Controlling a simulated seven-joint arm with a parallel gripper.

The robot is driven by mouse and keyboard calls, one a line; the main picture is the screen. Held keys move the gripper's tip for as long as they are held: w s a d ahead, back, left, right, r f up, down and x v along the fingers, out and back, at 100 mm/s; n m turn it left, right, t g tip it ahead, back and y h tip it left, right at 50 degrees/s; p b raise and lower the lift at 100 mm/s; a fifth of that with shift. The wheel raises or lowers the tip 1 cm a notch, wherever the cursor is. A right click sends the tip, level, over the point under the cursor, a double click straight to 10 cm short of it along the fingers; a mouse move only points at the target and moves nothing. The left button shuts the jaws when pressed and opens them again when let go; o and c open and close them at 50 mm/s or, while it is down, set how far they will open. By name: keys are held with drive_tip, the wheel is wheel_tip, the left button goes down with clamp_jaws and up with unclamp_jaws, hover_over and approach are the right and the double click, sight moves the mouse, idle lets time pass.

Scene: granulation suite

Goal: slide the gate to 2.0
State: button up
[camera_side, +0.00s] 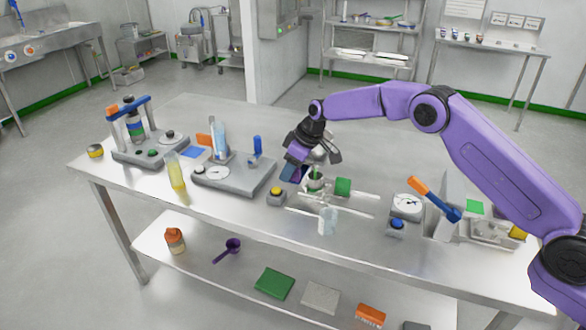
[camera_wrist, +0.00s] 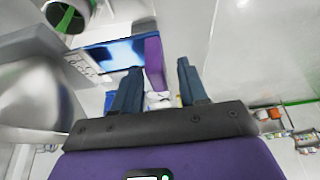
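My gripper (camera_wrist: 158,70) points past a steel hopper (camera_wrist: 32,95) in the wrist view. Its two dark blue fingers stand apart, with no clear grip on anything. A flat blue plate with a purple end block (camera_wrist: 154,62) lies just beyond the fingertips, close to the left finger; it looks like the gate. A pale strip with small dark marks (camera_wrist: 82,64) runs beside the plate, too small to read. In the side view my gripper (camera_side: 297,163) is beside the hopper (camera_side: 327,148), over the middle of the bench. The arm partly hides the gate there.
A cup with something green (camera_side: 315,181) stands below the hopper, beside a green block (camera_side: 343,187).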

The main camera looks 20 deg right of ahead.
drive_tip(key=shift+d+r, duration=0.1)
drive_tip(key=shift+d, duration=0.05)
drive_tip(key=v, duration=1.7)
drive_tip(key=shift+s, duration=0.1)
drive_tip(key=s+n+g+h, duration=0.1)
drive_tip(key=s+n+g, duration=0.1)
drive_tip(key=s, duration=2.2)
drive_tip(key=s+d+f+h, duration=0.1)
drive_tip(key=s+d+f, duration=0.1)
drive_tip(key=s+d, duration=0.5)
drive_tip(key=s+d+f+n+g, duration=0.1)
drive_tip(key=s+d, duration=0.6)
drive_tip(key=s, duration=0.9)
drive_tip(key=shift+d+f+n+h, duration=0.2)
drive_tip(key=shift+f+n+h, duration=0.15)
drive_tip(key=shift+f, duration=0.35)
